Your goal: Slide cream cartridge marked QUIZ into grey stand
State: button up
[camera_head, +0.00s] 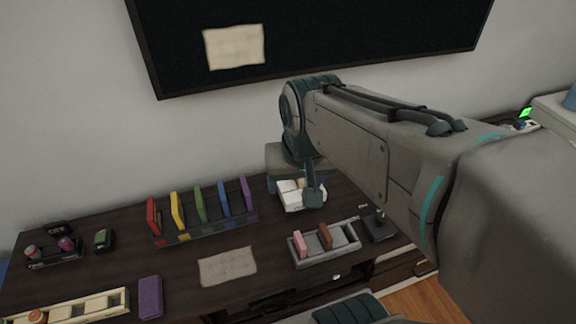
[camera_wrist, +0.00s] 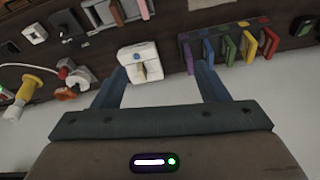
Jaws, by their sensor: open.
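A white box-like unit (camera_head: 290,198) stands on the dark table, partly hidden behind my gripper. In the wrist view it (camera_wrist: 126,67) has a blue round mark and a small cream upright piece (camera_wrist: 142,72) in its middle. That piece may be the cream cartridge; no QUIZ lettering is legible. The grey stand (camera_head: 345,247) is nearer, right of centre, holding a pink cartridge (camera_head: 300,243) and a brown cartridge (camera_head: 325,237), with bare room at its right. My gripper (camera_wrist: 158,80) is open, its fingers apart, with the white unit showing between them; nothing is held.
A rack (camera_head: 205,232) of several coloured cartridges stands left of the white unit. A paper sheet (camera_head: 228,266), a purple block (camera_head: 150,297) and a cream tray (camera_head: 75,312) lie nearer. A dark device (camera_head: 379,227) is right of the stand. A wall screen hangs behind.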

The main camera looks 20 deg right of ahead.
jog(key=w+d+f+m+g+b, duration=0.1)
jog(key=w+d+f+m+b, duration=0.35)
jog(key=w, duration=0.45)
jog(key=w+d+f+m+g+b, duration=0.1)
jog(key=w+d+f+m+b, duration=0.4)
jog(key=w, duration=0.4)
jog(key=w+d+f+m+g+b, duration=0.1)
jog(key=w+d+f+m+b, duration=0.2)
jog(key=w+f+m, duration=0.55)
jog(key=shift+n, duration=0.9)
jog(key=f, duration=0.4)
jog(key=w+f, duration=0.1)
jog(key=f, duration=0.1)
jog(key=shift+a+f, duration=0.1)
jog(key=shift+a, duration=0.05)
jog(key=shift+s+a+f, duration=0.1)
jog(key=shift+f, duration=1.25)
jog(key=shift+s+a+f, duration=0.1)
jog(key=shift+f, duration=1.25)
jog(key=shift+c, duration=0.4)
jog(key=c, duration=0.7)
